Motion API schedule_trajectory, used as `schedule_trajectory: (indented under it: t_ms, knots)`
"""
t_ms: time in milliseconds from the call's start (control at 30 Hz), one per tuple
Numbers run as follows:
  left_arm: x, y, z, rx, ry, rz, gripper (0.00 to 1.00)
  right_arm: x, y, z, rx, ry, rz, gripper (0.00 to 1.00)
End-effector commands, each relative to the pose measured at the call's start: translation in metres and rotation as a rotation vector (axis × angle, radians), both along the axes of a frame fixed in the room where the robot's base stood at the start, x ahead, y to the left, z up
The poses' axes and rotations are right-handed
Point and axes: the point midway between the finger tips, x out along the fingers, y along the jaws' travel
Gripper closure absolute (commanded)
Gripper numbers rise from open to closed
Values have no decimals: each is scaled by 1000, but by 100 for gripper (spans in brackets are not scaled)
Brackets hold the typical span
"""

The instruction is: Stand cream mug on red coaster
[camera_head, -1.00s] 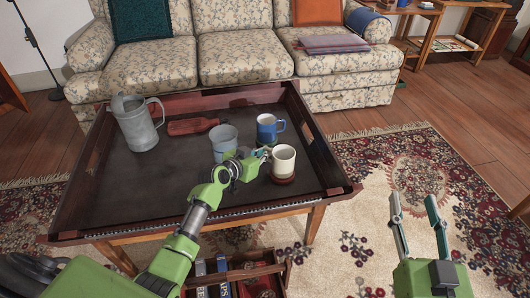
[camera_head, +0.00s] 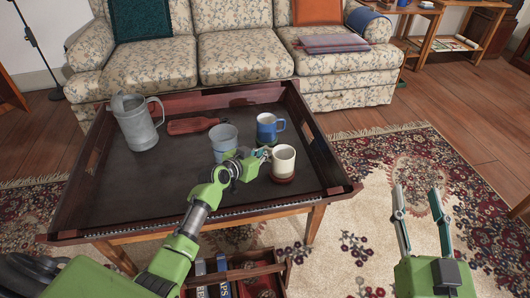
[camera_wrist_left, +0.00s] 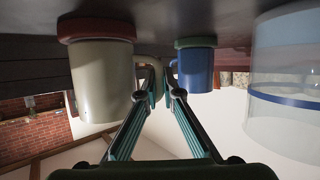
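The cream mug (camera_head: 284,162) stands upright on the red coaster (camera_head: 283,179) at the tray table's right front. Both also show upside down in the left wrist view, the cream mug (camera_wrist_left: 102,85) and the red coaster (camera_wrist_left: 95,29). My left gripper (camera_head: 264,153) is at the mug's handle, on its left side. In the left wrist view, my left gripper's fingertips (camera_wrist_left: 163,92) are apart, with the handle beside and partly behind one finger. My right gripper (camera_head: 418,190) is open and empty over the rug.
A blue mug (camera_head: 268,128) stands just behind, on a green coaster (camera_wrist_left: 195,42). A metal pitcher (camera_head: 135,123) and a red-brown item (camera_head: 192,126) are further left. The tray's raised rim (camera_head: 325,160) is close on the right.

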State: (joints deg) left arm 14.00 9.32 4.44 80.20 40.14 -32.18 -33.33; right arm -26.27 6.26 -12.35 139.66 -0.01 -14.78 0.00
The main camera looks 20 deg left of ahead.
Motion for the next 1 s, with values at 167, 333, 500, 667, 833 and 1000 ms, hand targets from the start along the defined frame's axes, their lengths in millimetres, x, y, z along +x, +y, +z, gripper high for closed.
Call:
schedule_trajectory:
  t_ms: [167, 333, 500, 667, 833, 1000]
  knots:
    - [0, 0, 1, 0, -1, 0, 74, 0, 0, 1, 2, -3, 1, 60]
    - [0, 0, 0, 0, 0, 0, 74, 0, 0, 1, 2, -3, 1, 60]
    - [-4, 1, 0, 2, 2, -1, 74, 1, 0, 1, 1, -3, 1, 60]
    - [-20, 5, 7, 2, 1, -1, 74, 0, 0, 1, 1, -3, 1, 60]
    - [-43, 10, 17, 2, 0, 0, 74, 0, 0, 1, 1, -3, 1, 60]
    - [-60, 13, 25, 2, 0, 0, 74, 0, 0, 1, 0, -2, 1, 60]
